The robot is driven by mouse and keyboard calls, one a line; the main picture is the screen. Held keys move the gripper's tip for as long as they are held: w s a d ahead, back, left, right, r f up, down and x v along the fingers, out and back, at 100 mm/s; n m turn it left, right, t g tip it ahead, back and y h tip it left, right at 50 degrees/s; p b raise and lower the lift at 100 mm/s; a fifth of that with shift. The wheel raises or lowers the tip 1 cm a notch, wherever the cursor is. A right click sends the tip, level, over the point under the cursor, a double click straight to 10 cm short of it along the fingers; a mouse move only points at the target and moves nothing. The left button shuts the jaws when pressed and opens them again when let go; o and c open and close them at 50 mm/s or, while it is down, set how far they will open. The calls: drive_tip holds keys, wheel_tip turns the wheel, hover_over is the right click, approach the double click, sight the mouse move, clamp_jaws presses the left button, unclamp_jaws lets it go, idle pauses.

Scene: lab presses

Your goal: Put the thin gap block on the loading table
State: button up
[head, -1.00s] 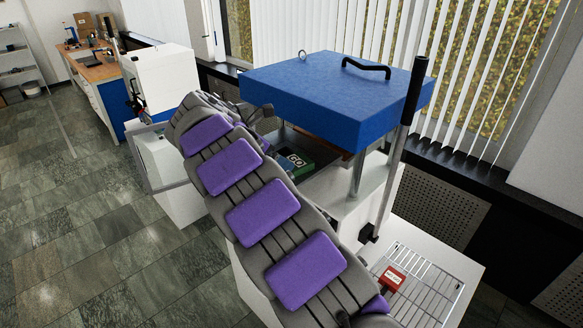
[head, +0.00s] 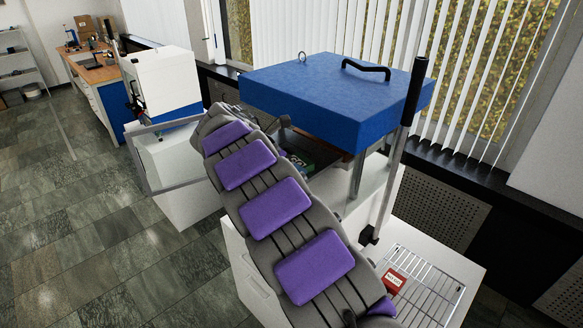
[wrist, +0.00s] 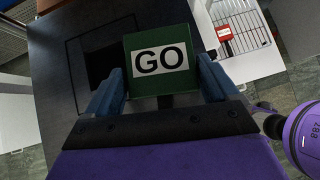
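A green block labelled GO (wrist: 160,60) lies on the dark plate (wrist: 75,120) in the wrist view. In the head view the green block (head: 299,160) shows partly behind my arm, under the blue press top. My gripper (wrist: 161,65) has one finger on each side of it, spread wide; contact with its sides is not clear. A red labelled block (head: 393,281) lies on a wire rack (head: 433,290) on the white table at lower right; it also shows in the wrist view (wrist: 224,34). I cannot tell which block is the thin gap block.
The blue press top (head: 335,95) hangs over the plate on metal posts. A tall lever with a black grip (head: 414,90) stands at its right. A white machine (head: 163,78) and a workbench (head: 95,75) stand at the left. The floor at left is clear.

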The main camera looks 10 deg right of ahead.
drive_tip(key=c, duration=0.9)
drive_tip(key=shift+o, duration=0.2)
drive_tip(key=shift+r, duration=0.35)
drive_tip(key=r, duration=0.3)
drive_tip(key=shift+s+a+r+p, duration=0.1)
drive_tip(key=shift+a+p, duration=0.15)
drive_tip(key=shift+p, duration=0.05)
drive_tip(key=s+a, duration=0.3)
drive_tip(key=a, duration=0.4)
drive_tip(key=s+a+r, duration=0.1)
drive_tip(key=s+a, duration=0.2)
drive_tip(key=a, duration=0.4)
drive_tip(key=shift+s, duration=0.25)
